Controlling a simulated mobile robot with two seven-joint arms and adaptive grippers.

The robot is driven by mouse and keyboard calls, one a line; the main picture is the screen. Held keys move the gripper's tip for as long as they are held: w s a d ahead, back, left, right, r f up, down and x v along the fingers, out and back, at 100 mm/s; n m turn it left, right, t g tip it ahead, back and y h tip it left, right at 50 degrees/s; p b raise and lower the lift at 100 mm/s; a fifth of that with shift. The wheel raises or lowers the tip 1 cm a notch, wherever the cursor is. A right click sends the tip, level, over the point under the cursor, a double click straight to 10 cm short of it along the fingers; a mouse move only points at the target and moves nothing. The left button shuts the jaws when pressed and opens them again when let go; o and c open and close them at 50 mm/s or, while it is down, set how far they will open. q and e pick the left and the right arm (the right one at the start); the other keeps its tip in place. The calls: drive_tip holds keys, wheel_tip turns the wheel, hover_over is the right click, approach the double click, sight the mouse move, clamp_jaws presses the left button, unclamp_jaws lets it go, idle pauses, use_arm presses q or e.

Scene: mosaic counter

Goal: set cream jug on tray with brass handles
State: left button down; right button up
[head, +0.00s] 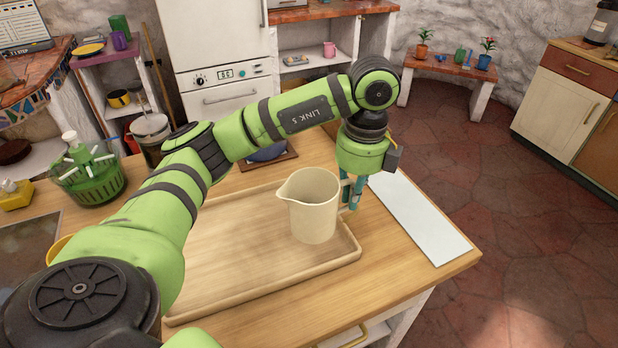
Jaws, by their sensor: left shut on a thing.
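The cream jug (312,208) is upright at the right end of the wooden tray (262,281). Its spout points left. I cannot tell whether its base touches the tray or hangs just above it. My left gripper (350,196) points down at the jug's right side and is shut on it; the jug partly hides the fingers. The tray is light wood with a low raised rim, and my left arm covers its left part. No brass handles show on the visible part of the tray. My right gripper is out of view.
A white board (418,216) lies on the counter right of the tray, near the counter's right edge. A green salad spinner (88,172) stands at the left. A dark mat with a bluish dish (268,152) lies behind my arm. Bare counter shows in front of the tray.

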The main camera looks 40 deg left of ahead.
use_arm(q)
drive_tip(key=w+a+f+p, duration=0.1)
drive_tip(key=a+f, duration=0.1)
drive_tip(key=a, duration=0.1)
drive_tip(key=a+f+p, duration=0.1)
drive_tip(key=a+f, duration=0.1)
drive_tip(key=f, duration=0.1)
drive_tip(key=w+a+f+p, duration=0.1)
drive_tip(key=a+f, duration=0.2)
drive_tip(key=shift+w+a+f+p, duration=0.15)
drive_tip(key=shift+w+a+p, duration=0.15)
drive_tip(key=shift+w, duration=0.05)
drive_tip(key=shift+f, duration=0.5)
drive_tip(key=shift+f, duration=0.1)
drive_tip(key=c, duration=1.3)
unclamp_jaws()
drive_tip(key=shift+c, duration=0.2)
